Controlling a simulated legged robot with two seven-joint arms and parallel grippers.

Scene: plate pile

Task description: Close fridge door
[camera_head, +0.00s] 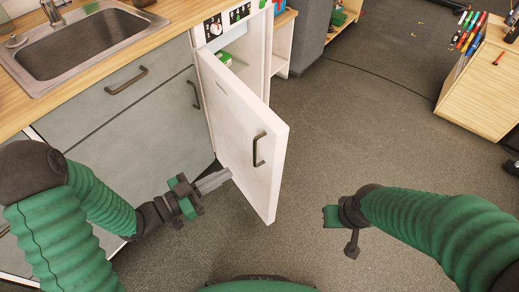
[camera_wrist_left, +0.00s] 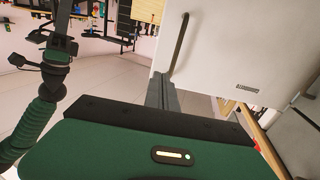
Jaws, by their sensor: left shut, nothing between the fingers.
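The white fridge door (camera_head: 236,135) stands ajar in the head view, swung out from the white fridge cabinet (camera_head: 256,52), with a dark bar handle (camera_head: 258,149) near its free edge. My left gripper (camera_head: 228,174) is shut and empty, at the lower part of the door's outer face. I cannot tell whether it touches. In the left wrist view, the door (camera_wrist_left: 235,45) and its handle (camera_wrist_left: 180,42) are just beyond the shut fingers (camera_wrist_left: 162,92). My right gripper (camera_head: 330,216) is right of the door, apart from it; its fingers do not show clearly.
Grey drawers (camera_head: 130,110) under a sink (camera_head: 85,40) stand left of the fridge. A green item (camera_head: 224,58) is inside the fridge. A wooden cabinet (camera_head: 480,95) with markers on top is at the far right. The floor (camera_head: 350,120) between is clear.

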